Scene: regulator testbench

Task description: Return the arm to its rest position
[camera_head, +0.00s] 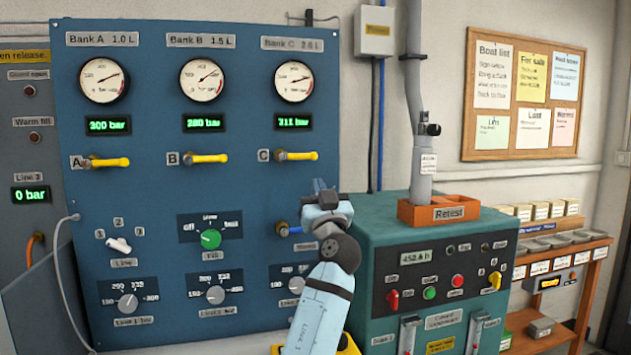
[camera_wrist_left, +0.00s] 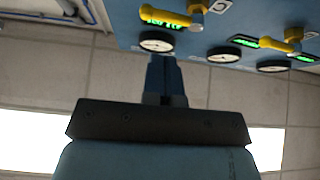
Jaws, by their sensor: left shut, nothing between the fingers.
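My left arm reaches up from the lower middle of the head view. Its light blue links end in the left gripper (camera_head: 320,187), in front of the right part of the blue panel (camera_head: 145,195). The gripper is shut and empty. In the left wrist view the fingers (camera_wrist_left: 165,62) are closed together, pointing toward the panel, which appears upside down at the top. The arm covers part of the panel's lower right, including part of a blue-handled valve (camera_head: 290,230). My right gripper is in neither view.
The panel carries gauges, yellow valve handles and knobs, including a green knob (camera_head: 210,239). A green-topped control console (camera_head: 400,225) with an orange Retest tray (camera_head: 438,211) stands close to the right of the arm. A wooden shelf (camera_head: 575,255) stands farther right.

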